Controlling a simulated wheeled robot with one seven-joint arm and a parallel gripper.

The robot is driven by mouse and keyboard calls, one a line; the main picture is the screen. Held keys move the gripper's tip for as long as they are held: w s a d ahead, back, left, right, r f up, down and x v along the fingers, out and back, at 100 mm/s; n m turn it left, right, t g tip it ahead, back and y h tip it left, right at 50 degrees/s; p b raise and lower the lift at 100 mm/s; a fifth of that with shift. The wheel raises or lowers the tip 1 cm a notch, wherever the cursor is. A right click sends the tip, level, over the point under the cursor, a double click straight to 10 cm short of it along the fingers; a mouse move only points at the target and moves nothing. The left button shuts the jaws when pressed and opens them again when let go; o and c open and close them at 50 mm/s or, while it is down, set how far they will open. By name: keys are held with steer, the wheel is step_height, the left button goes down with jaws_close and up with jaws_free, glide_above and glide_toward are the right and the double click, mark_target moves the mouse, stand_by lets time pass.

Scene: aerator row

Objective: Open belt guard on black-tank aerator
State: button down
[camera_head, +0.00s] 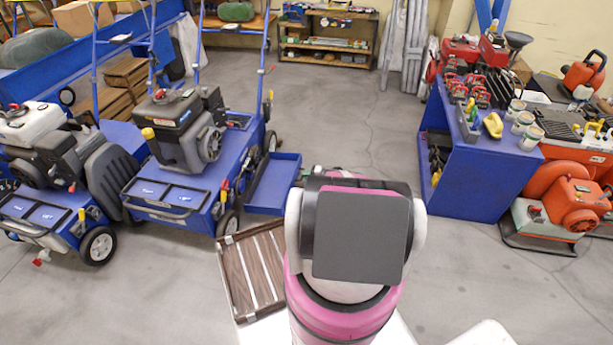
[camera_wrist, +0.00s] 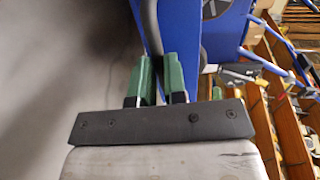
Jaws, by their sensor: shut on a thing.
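The black-tank aerator (camera_head: 180,130) stands left of centre in the head view, a blue machine with a dark grey engine and black tank. A hollow blue panel, seemingly its belt guard (camera_head: 268,190), stands out from its right side, with its inner side showing. In the wrist view, my gripper (camera_wrist: 160,80) has its green fingers shut on a dark bar, apparently the guard's handle (camera_wrist: 151,28). A blue surface (camera_wrist: 178,35) lies just right of the bar. In the head view my arm mostly hides the gripper, and the grip is not visible.
A white-tank aerator (camera_head: 30,115) stands at the left. A wooden slatted pallet-like piece (camera_head: 250,268) lies beside my arm. A blue bench (camera_head: 475,165) with tools and red machines (camera_head: 575,205) fill the right. The grey floor between is clear.

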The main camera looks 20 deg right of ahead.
steer(key=c, duration=1.2)
jaws_free()
steer(key=shift+o, duration=0.2)
steer(key=v, duration=1)
steer(key=shift+s+d, duration=0.2)
steer(key=shift+d, duration=0.05)
steer(key=shift+r, duration=0.1)
